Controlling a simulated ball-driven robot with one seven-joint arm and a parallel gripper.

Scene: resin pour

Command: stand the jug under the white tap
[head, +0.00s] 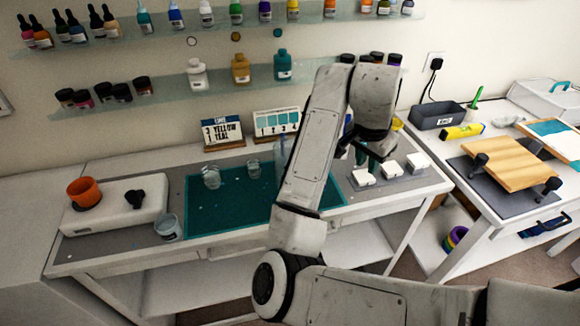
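A white bottle-shaped container (197,75) stands on the lower wall shelf, left of an amber one (240,69) and a teal one (282,65). A tap on it is too small to make out. Several clear vessels are on the table: one (168,228) at the front left edge, one (211,177) and a smaller one (253,168) on the teal mat. A taller pale shape (281,148) is partly hidden behind my arm. I cannot tell which is the jug. My gripper (366,156) points down near white blocks at the table's right; its finger opening is unclear.
An orange pot (84,192) and a black object (135,198) are on a white box at left. Two cards (222,132) stand at the back. The teal mat (225,218) has free room in front. A second table (482,178) stands right.

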